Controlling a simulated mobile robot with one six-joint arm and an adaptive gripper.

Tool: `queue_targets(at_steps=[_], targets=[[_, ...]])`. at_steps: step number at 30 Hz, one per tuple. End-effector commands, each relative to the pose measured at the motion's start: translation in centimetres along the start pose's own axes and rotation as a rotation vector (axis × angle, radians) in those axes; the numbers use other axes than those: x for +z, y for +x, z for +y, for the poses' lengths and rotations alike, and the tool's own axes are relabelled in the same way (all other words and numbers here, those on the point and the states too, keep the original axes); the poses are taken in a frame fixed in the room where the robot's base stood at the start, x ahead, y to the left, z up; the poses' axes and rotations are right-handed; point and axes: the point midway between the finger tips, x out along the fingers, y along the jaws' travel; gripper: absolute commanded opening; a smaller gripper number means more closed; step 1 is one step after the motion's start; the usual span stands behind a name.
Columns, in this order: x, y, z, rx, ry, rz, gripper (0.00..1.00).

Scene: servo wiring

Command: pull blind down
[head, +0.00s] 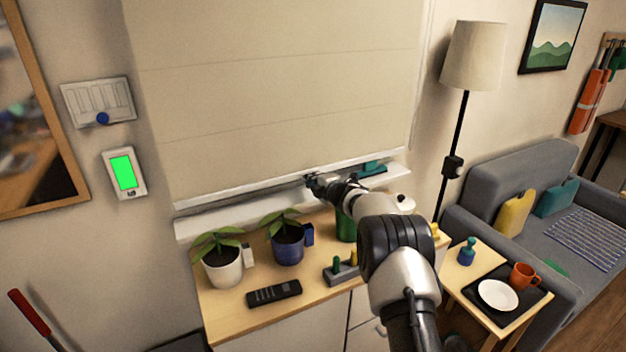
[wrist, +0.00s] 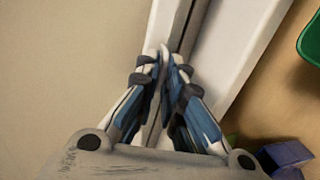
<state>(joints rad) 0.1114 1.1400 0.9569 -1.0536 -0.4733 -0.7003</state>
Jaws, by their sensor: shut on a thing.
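The cream blind (head: 280,95) covers the window almost down to the sill (head: 200,222) in the head view. Its white bottom bar (head: 240,190) hangs a little above the sill. My gripper (head: 312,183) is at the bar's middle, with the arm reaching in from the lower right. In the wrist view, my gripper (wrist: 166,62) has its fingertips closed together on the edge of the bottom bar (wrist: 168,25). The blind's fabric (wrist: 70,60) fills the left side there. The exact contact point is partly hidden by the fingers.
Below the sill, a cabinet top (head: 225,300) holds a white potted plant (head: 223,265), a blue potted plant (head: 288,245), a dark remote (head: 274,293) and a green container (head: 345,225) close under my arm. A floor lamp (head: 474,55) stands to the right.

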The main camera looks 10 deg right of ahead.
Motion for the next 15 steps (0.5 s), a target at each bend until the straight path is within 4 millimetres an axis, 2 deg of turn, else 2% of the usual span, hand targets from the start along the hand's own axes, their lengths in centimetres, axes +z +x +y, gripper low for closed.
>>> queue_targets(at_steps=[1,6,7,15], targets=[[-0.02,0.06,-0.99,-0.016,-0.004,-0.001,0.00],[-0.02,0.06,-1.19,-0.019,-0.003,-0.001,0.00],[-0.02,0.06,-1.23,-0.020,-0.003,-0.001,0.10],[-0.03,0.06,-1.12,-0.018,0.000,-0.002,0.25]])
